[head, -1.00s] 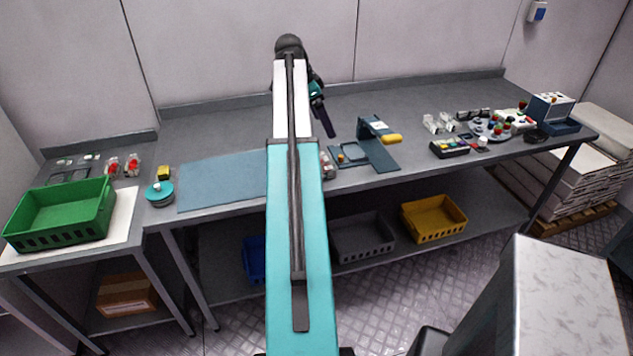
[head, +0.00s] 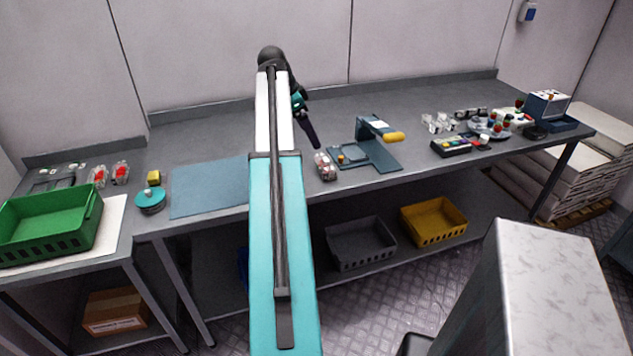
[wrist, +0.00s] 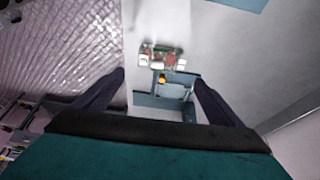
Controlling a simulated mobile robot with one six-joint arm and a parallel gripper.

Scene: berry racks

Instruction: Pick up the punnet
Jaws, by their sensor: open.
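A clear punnet with red berries (head: 325,166) lies on the grey bench, just left of the blue press stand (head: 372,150). It also shows in the wrist view as a clear punnet with red and green contents (wrist: 162,58), top centre, between the lines of the fingers but beyond their tips. My gripper (head: 313,140) is open and empty, above the bench, close to the punnet and behind it in the head view. Both dark fingers (wrist: 158,82) are apart in the wrist view. They do not appear to touch the punnet.
Two more punnets with red berries (head: 109,174) lie at the left, behind a green crate (head: 48,243). A blue mat (head: 210,187) lies left of my arm. A teal round device (head: 150,200) and small yellow block (head: 154,178) stand nearby. Several small items crowd the right end.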

